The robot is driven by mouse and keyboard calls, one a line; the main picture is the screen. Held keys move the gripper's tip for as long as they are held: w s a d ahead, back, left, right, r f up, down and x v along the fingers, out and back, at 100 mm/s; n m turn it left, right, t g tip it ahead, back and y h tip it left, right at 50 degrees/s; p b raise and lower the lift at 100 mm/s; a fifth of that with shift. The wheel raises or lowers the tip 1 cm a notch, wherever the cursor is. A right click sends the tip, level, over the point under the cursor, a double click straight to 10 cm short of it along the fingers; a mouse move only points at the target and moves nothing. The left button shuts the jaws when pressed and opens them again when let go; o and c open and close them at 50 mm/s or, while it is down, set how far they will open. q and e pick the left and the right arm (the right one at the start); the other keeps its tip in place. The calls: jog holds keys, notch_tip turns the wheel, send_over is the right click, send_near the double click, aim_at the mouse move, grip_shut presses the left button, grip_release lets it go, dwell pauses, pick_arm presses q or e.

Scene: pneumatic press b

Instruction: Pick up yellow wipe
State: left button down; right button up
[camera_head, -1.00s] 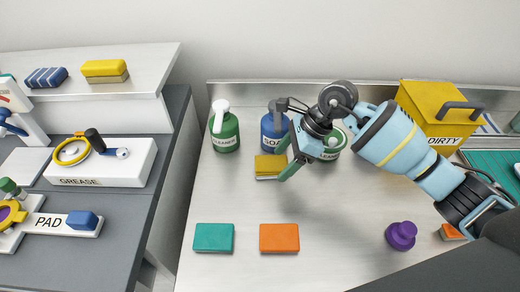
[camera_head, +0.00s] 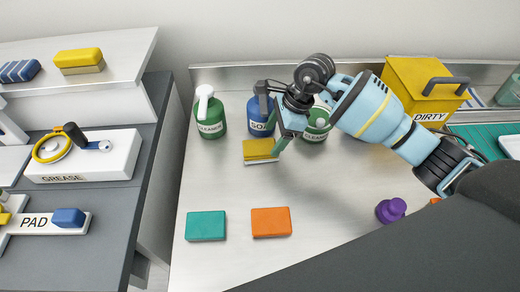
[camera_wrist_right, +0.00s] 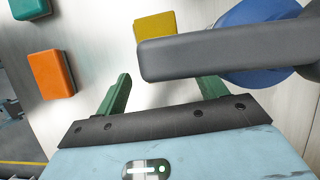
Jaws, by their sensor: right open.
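The yellow wipe (camera_head: 259,149) is a flat yellow block with a pale underside, lying on the steel table in front of the blue soap bottle. In the right wrist view the wipe (camera_wrist_right: 157,25) shows beyond the fingers, partly covered by the dark bottle spout. My right gripper (camera_head: 277,132) is open and empty, above and beside the wipe's right end. In the right wrist view its two green fingers (camera_wrist_right: 163,85) are spread apart, with bare table between them. I cannot tell whether a finger touches the wipe. My left gripper is not in view.
A blue soap bottle (camera_head: 261,117) and green cleaner bottles (camera_head: 211,120) stand close behind the wipe. Teal (camera_head: 206,226) and orange (camera_head: 271,222) blocks lie in front. A yellow DIRTY bin (camera_head: 410,88) stands at right, a purple knob-shaped object (camera_head: 390,210) nearer. The table's middle is clear.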

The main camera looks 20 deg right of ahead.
aim_at(268, 147)
jog(key=x, duration=0.4)
jog(key=shift+d+f, duration=0.15)
jog(key=shift+f, duration=0.15)
jog(key=shift+c, duration=0.4)
jog(key=c, duration=0.7)
jog(key=shift+o, duration=0.2)
jog(key=shift+r, duration=0.1)
